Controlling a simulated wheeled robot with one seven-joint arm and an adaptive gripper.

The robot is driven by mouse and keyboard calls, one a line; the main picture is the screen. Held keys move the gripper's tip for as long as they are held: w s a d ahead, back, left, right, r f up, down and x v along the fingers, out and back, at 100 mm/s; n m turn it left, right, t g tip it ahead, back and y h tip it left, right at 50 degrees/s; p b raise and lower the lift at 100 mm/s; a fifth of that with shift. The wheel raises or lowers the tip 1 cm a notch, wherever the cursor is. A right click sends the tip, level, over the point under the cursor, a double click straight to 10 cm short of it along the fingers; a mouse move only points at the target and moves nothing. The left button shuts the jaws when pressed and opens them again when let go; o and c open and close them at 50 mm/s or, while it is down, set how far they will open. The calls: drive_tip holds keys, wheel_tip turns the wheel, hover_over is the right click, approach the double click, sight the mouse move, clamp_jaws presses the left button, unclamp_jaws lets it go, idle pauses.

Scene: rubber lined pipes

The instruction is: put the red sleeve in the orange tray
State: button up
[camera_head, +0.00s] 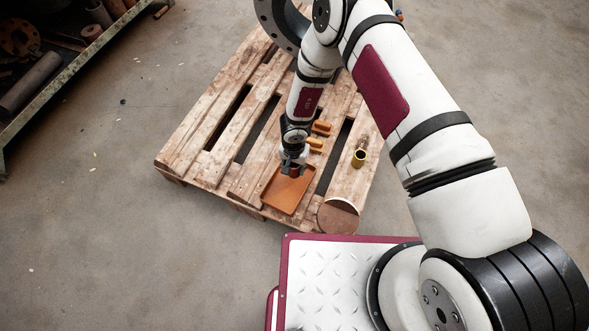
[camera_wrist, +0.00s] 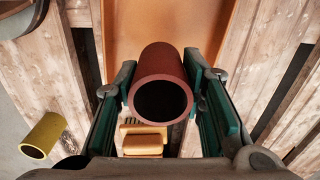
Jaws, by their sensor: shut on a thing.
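The red sleeve (camera_wrist: 162,62) is a short dark-red tube, held between the green-padded fingers of my gripper (camera_wrist: 165,88) in the wrist view. Its open end faces the wrist camera. My gripper is shut on it. In the head view, my gripper (camera_head: 292,168) and the red sleeve (camera_head: 294,173) are over the far end of the orange tray (camera_head: 285,195), which lies on the wooden pallet. The tray (camera_wrist: 215,25) also shows behind the sleeve in the wrist view. The bare tray floor shows no other thing in it. I cannot tell the exact gap between sleeve and tray.
A yellow tube (camera_head: 359,158) lies on the pallet (camera_head: 225,130) right of the tray. Orange and tan blocks (camera_head: 318,135) sit beyond my gripper. A round disc (camera_head: 338,216) lies at the pallet's near corner. A rack of pipes (camera_head: 40,75) stands at the upper left.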

sight(295, 171)
drive_tip(key=shift+w, duration=0.25)
drive_tip(key=shift+f+b, duration=1.1)
drive_tip(key=shift+f, duration=0.65)
drive_tip(key=shift+d+f, duration=0.1)
drive_tip(key=o, duration=1.3)
wheel_tip(295, 171, up, 12)
drive_tip(key=p, duration=0.5)
